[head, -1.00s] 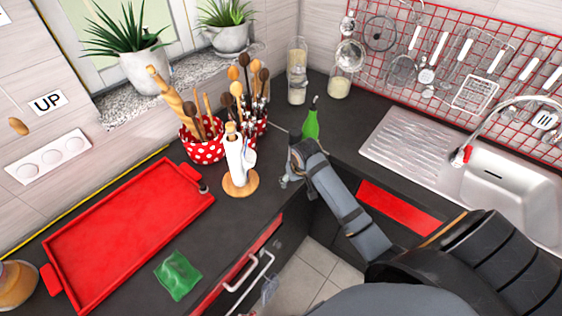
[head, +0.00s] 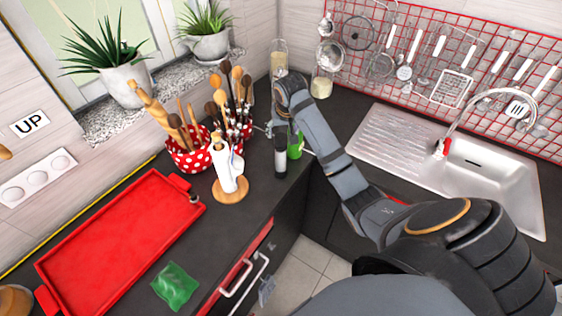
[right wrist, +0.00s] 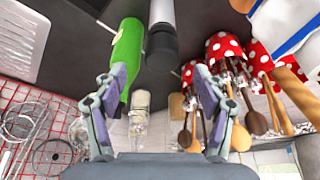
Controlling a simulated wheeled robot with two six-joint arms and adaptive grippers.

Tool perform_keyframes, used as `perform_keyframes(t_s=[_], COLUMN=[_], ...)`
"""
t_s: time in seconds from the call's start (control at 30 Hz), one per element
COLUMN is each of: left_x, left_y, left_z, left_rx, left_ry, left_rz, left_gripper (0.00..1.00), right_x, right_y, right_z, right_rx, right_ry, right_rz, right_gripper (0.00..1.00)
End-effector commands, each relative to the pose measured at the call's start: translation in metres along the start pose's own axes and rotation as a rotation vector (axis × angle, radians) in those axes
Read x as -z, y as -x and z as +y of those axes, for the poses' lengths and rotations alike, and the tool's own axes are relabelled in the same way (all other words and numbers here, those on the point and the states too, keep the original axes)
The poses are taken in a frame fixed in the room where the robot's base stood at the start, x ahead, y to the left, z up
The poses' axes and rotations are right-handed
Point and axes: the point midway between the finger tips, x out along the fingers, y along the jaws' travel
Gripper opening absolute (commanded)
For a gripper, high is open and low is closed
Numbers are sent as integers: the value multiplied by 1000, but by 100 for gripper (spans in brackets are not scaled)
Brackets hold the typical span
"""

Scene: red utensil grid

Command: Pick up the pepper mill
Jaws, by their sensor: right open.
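The pepper mill (head: 281,158), a slim grey and black cylinder, stands upright on the dark counter near its inner corner in the head view. In the right wrist view the mill (right wrist: 161,30) shows at the top, its black end toward the camera. My right gripper (right wrist: 160,78) is open and empty, and the mill lies ahead of the gap between its fingers, apart from them. In the head view the right gripper (head: 270,128) is mostly hidden by its own wrist, just beyond the mill. My left gripper is not in view.
A green bottle (right wrist: 127,50) stands close to the mill. Red polka-dot pots (head: 190,158) of utensils and a paper towel holder (head: 229,172) stand to its left. Glass jars (head: 322,86) stand behind. A red tray (head: 110,240) and a sink (head: 490,170) flank the corner.

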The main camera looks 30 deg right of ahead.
Motion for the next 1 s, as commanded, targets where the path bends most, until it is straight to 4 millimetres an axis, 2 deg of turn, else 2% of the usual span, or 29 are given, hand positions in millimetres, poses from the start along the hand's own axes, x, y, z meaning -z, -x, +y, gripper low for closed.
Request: perform_keyframes(t_s=[0.2, 0.37, 0.5, 0.73, 1.0], left_x=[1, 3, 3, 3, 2], left_y=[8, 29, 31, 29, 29], left_z=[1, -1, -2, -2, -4], left_rx=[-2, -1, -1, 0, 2], left_ry=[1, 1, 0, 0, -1], left_rz=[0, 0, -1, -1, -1], left_gripper=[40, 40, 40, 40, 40], right_x=[1, 3, 2, 2, 2], right_y=[-8, -34, -53, -57, -56], right_z=[0, -2, -2, -2, -2], right_rx=[-1, -1, -1, -1, -1], right_ry=[-1, 0, 0, 1, 1], right_rz=[-3, -5, -2, 1, 0], right_gripper=[71, 71, 71, 71, 34])
